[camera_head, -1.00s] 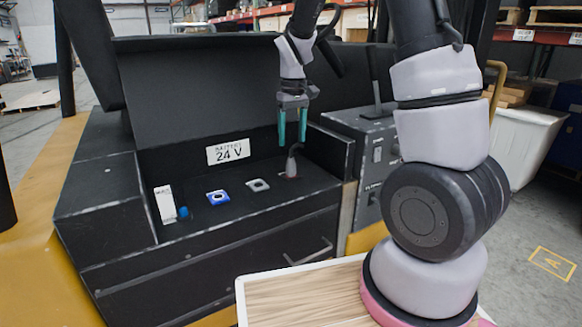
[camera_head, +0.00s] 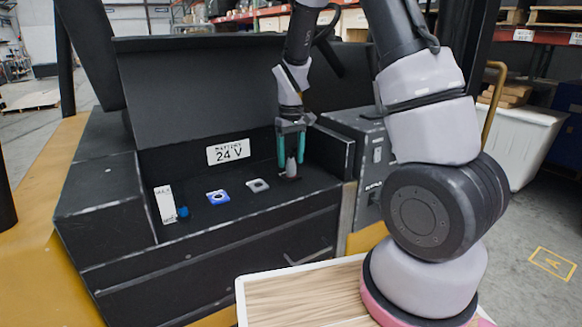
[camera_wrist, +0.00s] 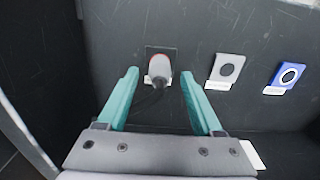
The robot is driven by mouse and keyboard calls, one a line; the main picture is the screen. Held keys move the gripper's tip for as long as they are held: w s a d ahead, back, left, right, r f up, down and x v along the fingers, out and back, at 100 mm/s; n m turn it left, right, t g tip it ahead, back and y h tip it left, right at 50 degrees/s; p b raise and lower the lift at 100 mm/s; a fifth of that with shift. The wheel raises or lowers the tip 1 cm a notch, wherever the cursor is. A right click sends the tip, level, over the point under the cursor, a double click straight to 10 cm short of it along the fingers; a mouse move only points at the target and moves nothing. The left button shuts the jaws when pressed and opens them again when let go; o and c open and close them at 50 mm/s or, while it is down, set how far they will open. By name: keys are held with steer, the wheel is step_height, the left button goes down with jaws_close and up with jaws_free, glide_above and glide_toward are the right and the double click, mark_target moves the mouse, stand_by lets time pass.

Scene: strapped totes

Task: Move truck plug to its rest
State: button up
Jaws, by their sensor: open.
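The truck plug (camera_head: 291,167) is a grey plug standing upright at the right end of the dark battery compartment. In the wrist view the plug (camera_wrist: 160,68) shows a red ring and sits over a dark square seat. My gripper (camera_head: 290,172) is open, with its teal fingers pointing down on either side of the plug. In the wrist view my gripper (camera_wrist: 159,73) has clear gaps between both fingers and the plug. A grey holder with a round dark opening (camera_head: 258,185) and a blue holder (camera_head: 218,197) lie to the left; I cannot tell which is the rest.
A white label (camera_head: 165,204) and a small blue piece (camera_head: 183,212) are at the compartment's left end. The back wall bears a "24 V" sign (camera_head: 228,151). The raised lid (camera_head: 210,85) stands behind. A control box (camera_head: 365,145) is close on the right.

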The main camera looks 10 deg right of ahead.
mark_target(291, 158)
steer(key=shift+f, duration=1.6)
jaws_close()
stand_by(1.1)
steer(key=shift+r, duration=3.05)
steer(key=shift+r, duration=3)
